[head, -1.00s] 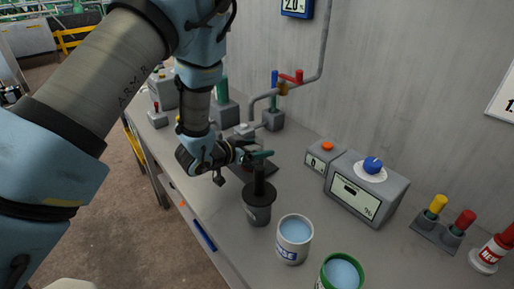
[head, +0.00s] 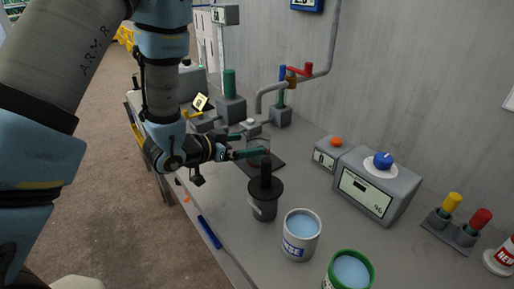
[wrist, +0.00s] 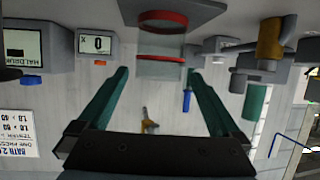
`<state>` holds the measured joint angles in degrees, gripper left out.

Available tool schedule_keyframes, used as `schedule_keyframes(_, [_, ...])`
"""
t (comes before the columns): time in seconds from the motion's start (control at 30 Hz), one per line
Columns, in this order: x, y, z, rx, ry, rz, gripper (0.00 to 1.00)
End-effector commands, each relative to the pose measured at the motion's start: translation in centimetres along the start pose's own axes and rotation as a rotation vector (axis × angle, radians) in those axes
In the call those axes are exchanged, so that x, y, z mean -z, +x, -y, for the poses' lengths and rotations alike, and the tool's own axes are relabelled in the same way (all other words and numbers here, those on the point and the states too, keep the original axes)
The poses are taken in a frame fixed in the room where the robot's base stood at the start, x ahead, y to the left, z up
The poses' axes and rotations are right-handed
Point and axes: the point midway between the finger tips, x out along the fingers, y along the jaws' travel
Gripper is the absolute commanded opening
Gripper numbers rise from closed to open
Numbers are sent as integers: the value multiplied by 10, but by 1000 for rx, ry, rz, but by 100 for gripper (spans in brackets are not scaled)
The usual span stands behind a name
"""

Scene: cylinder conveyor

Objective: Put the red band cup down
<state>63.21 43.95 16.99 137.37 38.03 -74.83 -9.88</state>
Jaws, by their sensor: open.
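The red band cup (wrist: 162,57) shows in the wrist view at the top middle, pale with a red band, with another red ring and a grey base above it in the picture. It sits just beyond and between the fingertips, with a gap on each side. In the head view it is hard to make out, near the dark plate (head: 270,164) on the bench. My gripper (head: 255,146) is open over that plate, its green fingers spread; they also show apart in the wrist view (wrist: 160,75).
A dark lidded pot with a handle (head: 264,208) stands in front of my gripper, then a white cup (head: 300,243) and a green-rimmed cup (head: 350,271). Behind are a pipe with valves (head: 283,88) and grey blocks. A box with a blue knob (head: 377,188) stands at right.

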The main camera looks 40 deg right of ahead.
Motion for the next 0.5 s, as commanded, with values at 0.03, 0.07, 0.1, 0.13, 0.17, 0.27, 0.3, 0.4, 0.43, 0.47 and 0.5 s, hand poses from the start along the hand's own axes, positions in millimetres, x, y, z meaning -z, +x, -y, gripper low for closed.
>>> schedule_keyframes(0.03, [-2,-9,0,2,-2,-1,100])
schedule_keyframes(0.07, [-1,-14,1,3,-1,-2,100])
schedule_keyframes(0.1, [-1,-20,1,3,-1,-1,100])
schedule_keyframes(0.13, [-1,-23,1,2,0,-1,100])
schedule_keyframes(0.17, [-1,-26,1,1,0,-1,100])
schedule_keyframes(0.27, [-1,-34,0,1,0,-1,100])
schedule_keyframes(0.3, [0,-36,0,0,0,-1,100])
schedule_keyframes(0.4, [0,-37,0,-1,1,-1,100])
schedule_keyframes(0.43, [0,-37,0,-1,1,-1,100])
schedule_keyframes(0.47, [0,-37,0,-1,1,-1,100])
schedule_keyframes(0.5, [0,-37,0,-1,1,0,100])
